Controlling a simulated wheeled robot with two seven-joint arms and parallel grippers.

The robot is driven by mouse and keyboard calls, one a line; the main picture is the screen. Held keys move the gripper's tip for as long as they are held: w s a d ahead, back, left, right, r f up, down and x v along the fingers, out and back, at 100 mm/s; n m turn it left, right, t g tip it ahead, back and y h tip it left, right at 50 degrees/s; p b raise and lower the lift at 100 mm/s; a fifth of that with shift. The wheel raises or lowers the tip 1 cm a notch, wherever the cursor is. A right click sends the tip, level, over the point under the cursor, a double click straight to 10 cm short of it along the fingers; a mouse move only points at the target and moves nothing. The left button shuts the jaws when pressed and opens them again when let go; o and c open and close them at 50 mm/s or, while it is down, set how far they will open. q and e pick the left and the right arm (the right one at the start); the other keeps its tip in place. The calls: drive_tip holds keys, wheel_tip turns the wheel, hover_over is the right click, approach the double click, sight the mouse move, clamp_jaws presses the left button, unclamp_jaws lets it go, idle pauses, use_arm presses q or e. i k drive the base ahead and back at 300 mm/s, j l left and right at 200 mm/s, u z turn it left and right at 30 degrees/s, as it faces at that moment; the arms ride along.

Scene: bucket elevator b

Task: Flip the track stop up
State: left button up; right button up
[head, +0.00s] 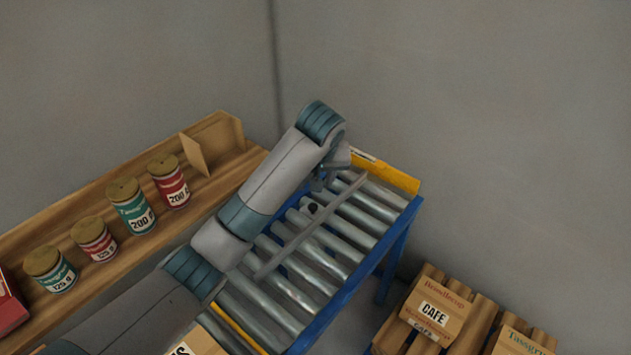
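A roller track with a blue frame (345,292) and grey metal rollers slopes across the middle of the head view. A long, thin grey bar (318,226) lies diagonally over the rollers, with a small dark round piece beside it. A yellow end plate (386,172) closes the far end; I cannot tell for sure which part is the track stop. My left arm reaches over the track from the lower left. My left gripper (322,184) points down near the far end, mostly hidden behind the wrist; its fingers cannot be made out. My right gripper is out of view.
A wooden shelf (105,262) on the left holds several labelled tins with brown lids. Wooden crates marked CAFE (435,310) stand low at the right of the track. Grey walls meet in a corner behind. A box top shows at the bottom edge.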

sight(214, 306)
drive_tip(key=k+l, duration=0.3)
drive_tip(key=l, duration=0.15)
drive_tip(key=k+l, duration=0.3)
drive_tip(key=l, duration=0.15)
